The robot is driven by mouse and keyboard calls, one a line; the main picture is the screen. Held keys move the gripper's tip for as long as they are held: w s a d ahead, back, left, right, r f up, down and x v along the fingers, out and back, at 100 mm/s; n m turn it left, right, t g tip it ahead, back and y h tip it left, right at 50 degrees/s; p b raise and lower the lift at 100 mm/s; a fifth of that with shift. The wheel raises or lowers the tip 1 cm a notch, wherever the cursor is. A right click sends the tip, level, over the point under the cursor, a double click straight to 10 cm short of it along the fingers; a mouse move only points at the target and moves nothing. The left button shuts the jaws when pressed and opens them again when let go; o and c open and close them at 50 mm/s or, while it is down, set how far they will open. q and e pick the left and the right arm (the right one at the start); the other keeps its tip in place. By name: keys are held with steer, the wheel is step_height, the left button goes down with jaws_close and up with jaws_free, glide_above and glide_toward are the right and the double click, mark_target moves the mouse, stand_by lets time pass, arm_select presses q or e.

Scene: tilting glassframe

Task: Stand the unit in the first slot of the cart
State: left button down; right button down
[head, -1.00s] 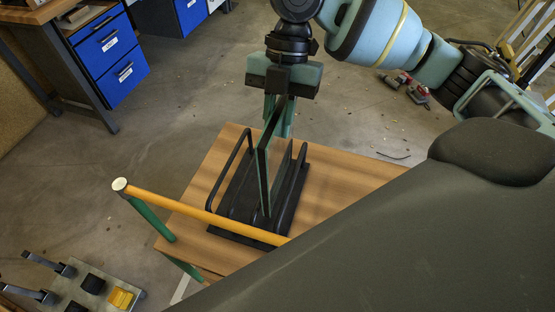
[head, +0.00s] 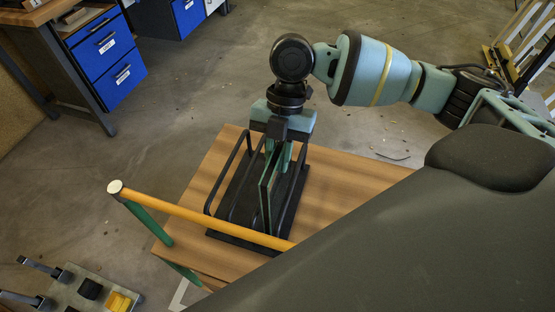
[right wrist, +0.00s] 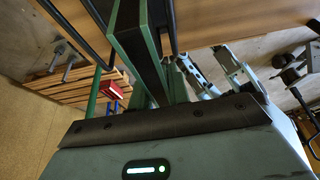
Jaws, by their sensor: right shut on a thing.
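The unit (head: 266,192) is a thin, dark panel with green edges. It is upright and on edge among the black hoops of a rack (head: 221,235) on the cart (head: 335,190). My right gripper (head: 279,156) is above the rack, pointing down and shut on the unit's upper part. In the right wrist view the unit (right wrist: 136,45) runs away from the gripper, between dark bars. Its lower edge is low in the rack; I cannot tell whether it touches the base or exactly which slot it is in. My left gripper is not in view.
The cart's yellow handle bar (head: 200,215) crosses in front of the rack. The wooden top is bare to the right of it. A blue drawer cabinet (head: 105,45) stands at the back left. A board with clamps (head: 95,290) is at the lower left.

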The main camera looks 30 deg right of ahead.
steer(key=shift+f, duration=0.9)
steer(key=c, duration=1.3)
jaws_free()
steer(key=shift+f, duration=0.1)
steer(key=v, duration=1.2)
